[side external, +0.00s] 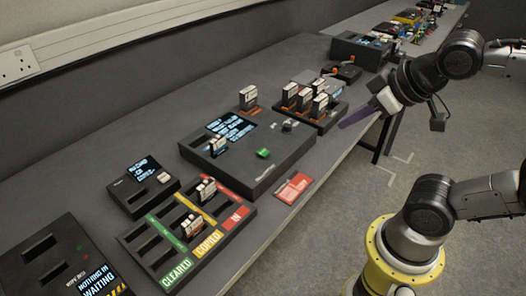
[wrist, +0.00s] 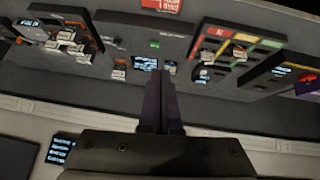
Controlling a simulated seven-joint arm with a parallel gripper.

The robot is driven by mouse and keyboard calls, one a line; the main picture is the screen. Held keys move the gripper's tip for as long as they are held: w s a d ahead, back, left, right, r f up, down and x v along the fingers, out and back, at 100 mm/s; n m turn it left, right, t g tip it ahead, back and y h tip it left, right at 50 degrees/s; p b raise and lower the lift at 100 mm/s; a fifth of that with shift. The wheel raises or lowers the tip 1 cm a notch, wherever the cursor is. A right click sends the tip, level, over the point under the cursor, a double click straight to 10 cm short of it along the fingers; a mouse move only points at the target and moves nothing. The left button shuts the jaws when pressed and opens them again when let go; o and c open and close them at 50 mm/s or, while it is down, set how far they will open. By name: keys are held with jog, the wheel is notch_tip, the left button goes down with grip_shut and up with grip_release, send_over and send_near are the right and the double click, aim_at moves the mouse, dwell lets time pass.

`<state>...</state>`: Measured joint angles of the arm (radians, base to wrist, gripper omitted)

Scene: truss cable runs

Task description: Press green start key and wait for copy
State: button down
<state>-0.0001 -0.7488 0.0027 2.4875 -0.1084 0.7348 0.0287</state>
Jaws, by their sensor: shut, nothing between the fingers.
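The green start key (side external: 263,153) sits on the top of a dark copier box (side external: 268,172) with a lit screen (side external: 230,131). The screen's text is too small to read. My gripper (side external: 343,124) is shut and empty, with purple fingers, in the air to the right of the box and apart from the key. In the wrist view the green key (wrist: 155,44) shows beyond the shut fingertips (wrist: 160,76).
A rack with several cartridges (side external: 310,103) stands right of the copier. A tray with green, yellow and red strips (side external: 235,215) and a small screened box (side external: 142,182) stand left. A red card (side external: 293,187) lies at the table's front. A wall trunking runs behind.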

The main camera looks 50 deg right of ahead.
jog(key=w+d+r+n+t+h, duration=0.25)
jog(key=w+r, duration=0.25)
jog(key=w, duration=0.5)
jog(key=n+g+y, duration=0.1)
jog(key=n+y, duration=0.5)
jog(key=n, duration=0.3)
send_over(267, 152)
notch_tip(267, 152, down, 16)
jog(key=shift+f, duration=0.2)
jog(key=shift+m+h, duration=0.25)
jog(key=shift+f, duration=4.4)
jog(key=shift+f, duration=0.15)
jog(key=shift+f, duration=0.25)
